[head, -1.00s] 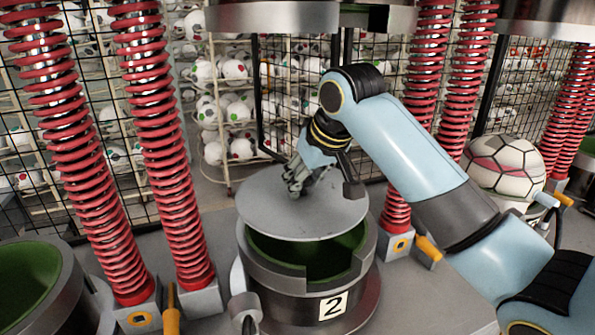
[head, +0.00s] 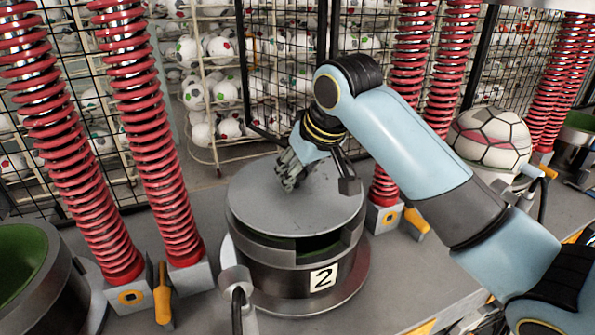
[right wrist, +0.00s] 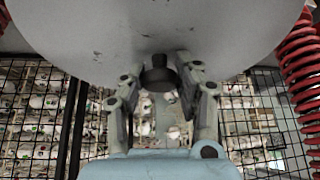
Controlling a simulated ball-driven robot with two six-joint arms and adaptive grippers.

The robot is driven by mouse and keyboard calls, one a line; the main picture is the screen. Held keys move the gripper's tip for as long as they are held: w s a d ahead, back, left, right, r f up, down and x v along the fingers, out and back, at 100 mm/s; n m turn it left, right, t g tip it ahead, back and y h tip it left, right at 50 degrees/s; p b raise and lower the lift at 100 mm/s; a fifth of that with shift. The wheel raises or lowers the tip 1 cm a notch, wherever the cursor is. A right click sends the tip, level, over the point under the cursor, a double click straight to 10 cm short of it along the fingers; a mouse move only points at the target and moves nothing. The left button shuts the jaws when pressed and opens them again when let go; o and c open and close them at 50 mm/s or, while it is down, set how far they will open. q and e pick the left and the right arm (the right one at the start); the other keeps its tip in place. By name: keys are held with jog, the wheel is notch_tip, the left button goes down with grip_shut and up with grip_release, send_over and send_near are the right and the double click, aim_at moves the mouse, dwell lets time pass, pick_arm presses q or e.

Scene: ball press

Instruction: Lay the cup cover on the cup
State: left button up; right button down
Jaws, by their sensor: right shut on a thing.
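The cup cover (head: 270,207) is a flat grey disc. In the head view it lies level across the top of the cup (head: 255,262), a dark metal cup with a green inside, a notch in its front wall and a "2" label. A dark gap shows under the cover at the notch. My right gripper (head: 290,178) is above the cover, at its middle. In the right wrist view the cover (right wrist: 110,35) fills the top, and the gripper (right wrist: 162,85) is shut on its dark knob (right wrist: 158,70). My left gripper is not in view.
Red springs (head: 150,135) stand left of the cup and others behind it at right. Another green-lined cup (head: 25,260) is at the left edge. A ball (head: 490,138) sits on a stand at right. Wire mesh and ball racks (head: 215,85) are behind.

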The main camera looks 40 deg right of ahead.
jog(key=shift+f, duration=0.95)
dwell(0.6)
jog(key=c, duration=0.9)
grip_release()
jog(key=shift+o, duration=0.2)
jog(key=v, duration=0.7)
jog(key=shift+s+r, duration=0.15)
jog(key=shift+r, duration=0.05)
